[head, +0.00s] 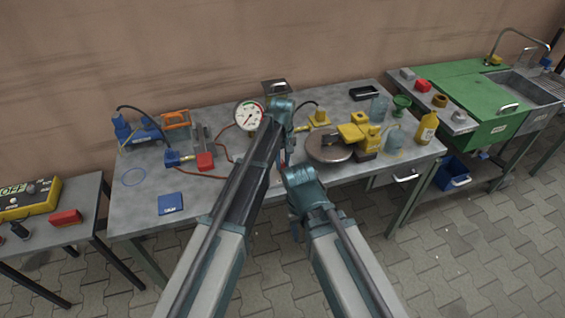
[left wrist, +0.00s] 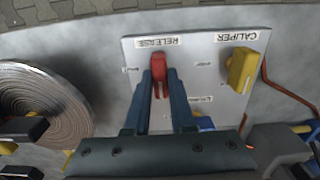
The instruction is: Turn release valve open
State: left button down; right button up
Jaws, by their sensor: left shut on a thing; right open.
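The white valve panel (left wrist: 134,58) lies on the workbench in the left wrist view. It carries RELEASE and CALIPER labels, seen upside down. A red lever (left wrist: 159,66) stands below the RELEASE label. A yellow lever (left wrist: 242,69) stands under CALIPER. My left gripper (left wrist: 160,82) is shut on the red lever, one finger on each side. In the head view my left arm hides the panel and the left fingers. My right gripper (head: 297,230) is lower, near the bench's front edge, mostly hidden by its own arm, and away from the panel.
A round metal disc (head: 328,147) with a yellow caliper (head: 360,130) stands to the right on the workbench (head: 139,211). A pressure gauge (head: 249,115) stands left of my left arm. Red hoses run across the bench.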

aim_at(283, 164)
dwell(0.3)
pick_arm(q)
jog(key=c, duration=0.8)
grip_release()
jog(key=shift+o, duration=0.2)
notch_tip(283, 164, up, 14)
jog(key=p, duration=1.3)
jog(key=shift+p, duration=0.4)
jog(key=shift+f, duration=0.15)
